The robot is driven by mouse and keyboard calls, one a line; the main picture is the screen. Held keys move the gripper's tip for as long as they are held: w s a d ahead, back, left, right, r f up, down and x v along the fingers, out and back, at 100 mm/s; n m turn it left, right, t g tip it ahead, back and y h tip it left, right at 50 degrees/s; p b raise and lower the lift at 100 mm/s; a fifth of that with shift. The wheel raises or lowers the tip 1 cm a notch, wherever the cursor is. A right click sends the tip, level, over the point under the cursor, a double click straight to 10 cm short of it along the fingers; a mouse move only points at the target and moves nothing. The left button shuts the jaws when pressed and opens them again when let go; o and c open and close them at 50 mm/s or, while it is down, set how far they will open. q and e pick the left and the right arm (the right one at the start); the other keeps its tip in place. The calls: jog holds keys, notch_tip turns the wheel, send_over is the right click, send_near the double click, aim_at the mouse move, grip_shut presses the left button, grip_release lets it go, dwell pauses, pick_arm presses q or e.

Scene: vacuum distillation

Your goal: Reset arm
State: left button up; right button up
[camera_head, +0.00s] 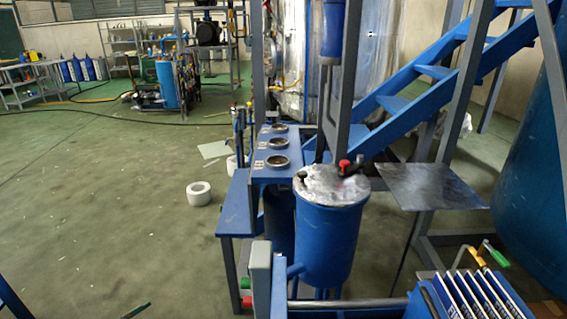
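The task names no object, and I cannot make out either of my grippers in the head view. A blue cylindrical vessel (327,245) with a silvery, foil-like lid (331,184) stands at the centre. A red-handled fitting (345,167) sits on the lid's right side. A blue bench (236,203) stands just left of the vessel, beside a blue panel with three round dark-rimmed ports (278,162). A dark, thin piece (137,311) shows at the bottom edge; I cannot tell what it is.
Blue stairs (440,72) rise at the right, with a flat dark plate (430,187) below them. A box of upright panels (470,298) is at bottom right. A white roll (199,193) lies on the open green floor (100,215). A large blue tank (535,190) fills the right edge.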

pick_arm(q)
jog(key=s+f+n+g+y+p, duration=0.2)
jog(key=s+n+p, duration=0.1)
jog(key=s, duration=0.5)
jog(key=s+f+n+g+y+p, duration=0.2)
jog(key=s+f+p, duration=0.1)
jog(key=s, duration=0.5)
jog(key=s+f+n+g+y+p, duration=0.1)
jog(key=s+f+n+g+p, duration=0.2)
jog(key=s, duration=0.5)
jog(key=s+d+n+g+p, duration=0.1)
jog(key=s+d, duration=0.4)
jog(key=s, duration=0.9)
jog(key=s+d+n+g+p, duration=0.1)
jog(key=s+d+g+p, duration=0.2)
jog(key=s, duration=1.2)
jog(key=shift+s+d+r+n+h+p, duration=0.2)
jog(key=shift+d+r+n+h+p, duration=0.15)
jog(key=shift+d+p, duration=0.85)
pick_arm(e)
jog(key=w+r, duration=0.2)
jog(key=r, duration=0.7)
jog(key=w+r+t, duration=0.1)
jog(key=w+r, duration=0.2)
jog(key=r, duration=0.5)
jog(key=shift+r, duration=0.4)
pick_arm(q)
jog(key=shift+a, duration=0.1)
